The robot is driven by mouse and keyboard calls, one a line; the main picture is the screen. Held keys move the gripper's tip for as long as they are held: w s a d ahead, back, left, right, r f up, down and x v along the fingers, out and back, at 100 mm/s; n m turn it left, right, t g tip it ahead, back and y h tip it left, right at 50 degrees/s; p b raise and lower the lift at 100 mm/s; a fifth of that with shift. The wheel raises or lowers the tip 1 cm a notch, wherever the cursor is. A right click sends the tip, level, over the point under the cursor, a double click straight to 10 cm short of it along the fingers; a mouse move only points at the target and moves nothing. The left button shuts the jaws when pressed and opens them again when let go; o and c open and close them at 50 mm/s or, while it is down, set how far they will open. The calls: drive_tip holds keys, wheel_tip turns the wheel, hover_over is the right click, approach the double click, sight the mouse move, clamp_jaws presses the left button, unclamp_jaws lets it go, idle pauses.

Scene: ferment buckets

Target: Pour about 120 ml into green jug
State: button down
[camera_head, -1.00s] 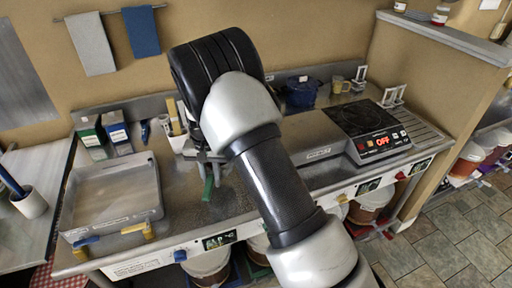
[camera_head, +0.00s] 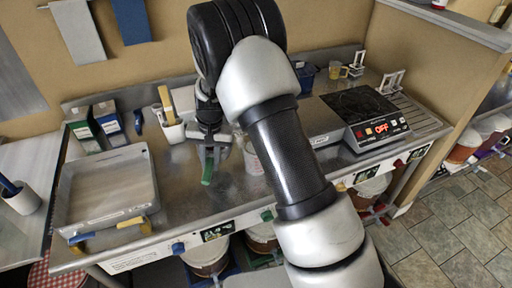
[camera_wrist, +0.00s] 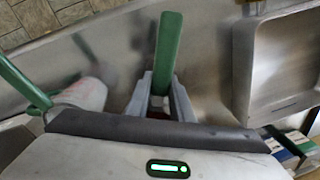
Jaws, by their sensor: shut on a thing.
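My gripper (camera_head: 210,150) is low over the steel counter, between the tray and the induction hob. Its fingers are shut on a green handle (camera_wrist: 167,48), which also shows below the fingers in the head view (camera_head: 207,168). What the handle belongs to is mostly hidden by the gripper. A clear jug with red markings (camera_head: 252,158) stands on the counter just right of my gripper, partly behind my arm. It appears blurred at the left of the wrist view (camera_wrist: 88,93), near a second green handle (camera_wrist: 24,82). I cannot tell its fill level.
A shallow metal tray (camera_head: 72,205) lies on the left of the counter. A white utensil holder (camera_head: 173,131) and boxes (camera_head: 108,122) stand behind. The hob (camera_head: 381,129), showing OFF, is right. Buckets (camera_head: 207,255) stand below. The counter's front middle is clear.

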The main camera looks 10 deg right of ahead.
drive_tip(key=d+y+b, duration=0.1)
drive_tip(key=d+r+y+b, duration=0.2)
drive_tip(key=b, duration=0.1)
drive_tip(key=shift+s+t+y, duration=0.3)
drive_tip(key=shift+t, duration=0.1)
drive_tip(key=shift+d+r+b, duration=0.15)
drive_tip(key=shift+d+b, duration=0.15)
drive_tip(key=shift+b, duration=0.25)
drive_tip(key=shift+s+d+r+y+b, duration=0.1)
drive_tip(key=shift+d+r+y+b, duration=0.25)
drive_tip(key=shift+r+y, duration=0.15)
drive_tip(key=shift+s+d+r+y+b, duration=0.1)
drive_tip(key=shift+d+r+y+b, duration=0.25)
drive_tip(key=shift+r, duration=0.2)
drive_tip(key=shift+d+r+t+y, duration=0.2)
drive_tip(key=shift+r+t+y, duration=0.05)
drive_tip(key=shift+t, duration=0.05)
drive_tip(key=shift+s+d+r+y+b, duration=0.15)
drive_tip(key=shift+d+r+y+b, duration=0.3)
drive_tip(key=shift+y+b, duration=0.65)
idle(0.6)
